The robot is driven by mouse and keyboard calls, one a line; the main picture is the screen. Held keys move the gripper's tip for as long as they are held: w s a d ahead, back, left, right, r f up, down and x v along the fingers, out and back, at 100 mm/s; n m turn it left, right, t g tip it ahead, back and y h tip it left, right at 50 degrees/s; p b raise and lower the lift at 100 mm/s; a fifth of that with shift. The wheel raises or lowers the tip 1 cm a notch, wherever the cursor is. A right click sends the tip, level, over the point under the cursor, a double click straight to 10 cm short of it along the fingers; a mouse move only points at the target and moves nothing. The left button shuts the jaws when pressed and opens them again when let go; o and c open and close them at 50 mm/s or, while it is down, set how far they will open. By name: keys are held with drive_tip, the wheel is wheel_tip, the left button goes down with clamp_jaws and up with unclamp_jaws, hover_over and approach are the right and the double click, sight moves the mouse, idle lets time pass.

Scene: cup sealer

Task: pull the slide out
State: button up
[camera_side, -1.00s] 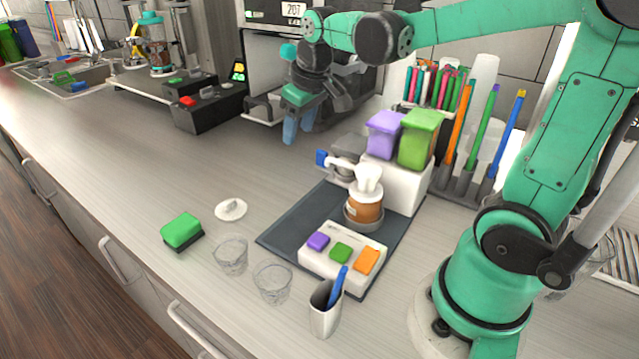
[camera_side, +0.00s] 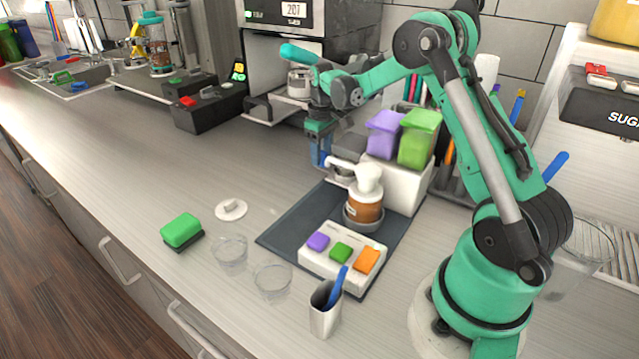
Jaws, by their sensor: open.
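My gripper (camera_side: 321,150) points down with blue fingers just left of the white unit (camera_side: 396,188) that carries purple and green boxes. It is open. A pale arm or handle (camera_side: 340,166) juts left beside that unit; its blue end is hidden at or behind my fingers, and contact cannot be told. The machine with the lit display (camera_side: 281,14) stands behind, with a dark tray (camera_side: 264,108) low at its front left. I cannot tell for sure which part is the slide.
A button panel (camera_side: 341,256), clear cups (camera_side: 271,283), a lid (camera_side: 231,209) and a green sponge (camera_side: 181,231) are nearer. The counter left of the mat is mostly clear.

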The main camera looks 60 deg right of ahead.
drive_tip(key=shift+f, duration=0.3)
drive_tip(key=shift+c, duration=0.2)
clamp_jaws()
idle(1.1)
